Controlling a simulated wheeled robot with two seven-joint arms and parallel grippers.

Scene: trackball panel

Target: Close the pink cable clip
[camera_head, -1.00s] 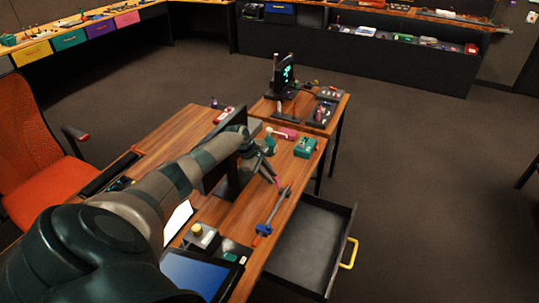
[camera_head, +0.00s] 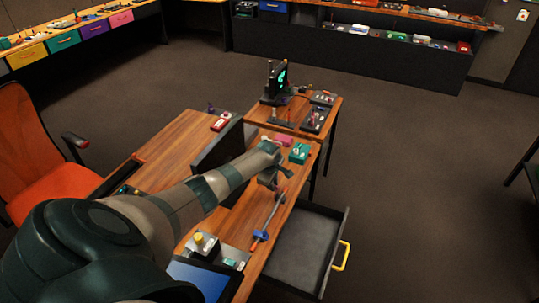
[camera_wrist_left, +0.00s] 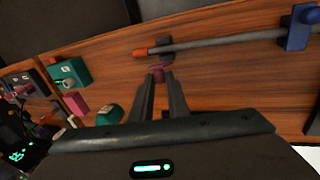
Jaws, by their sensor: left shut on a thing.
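The pink cable clip (camera_wrist_left: 157,73) shows dark pink at the tips of my left gripper (camera_wrist_left: 160,78) in the left wrist view. The fingers are shut on it and hide part of it, so I cannot tell how far its lid is closed. A grey cable (camera_wrist_left: 220,42) with an orange end lies beside the clip. The cable passes a blue clip (camera_wrist_left: 297,28) farther along. In the head view, my left gripper (camera_head: 278,186) is low over the desk at the cable's far end, and the blue clip (camera_head: 261,236) is nearer. My right gripper is not in view.
A green box (camera_head: 300,153) and a pink block (camera_head: 283,139) stand beyond the gripper. A black monitor (camera_head: 218,147) stands left of my arm. An open drawer (camera_head: 305,250) with a yellow handle juts out at the desk's right.

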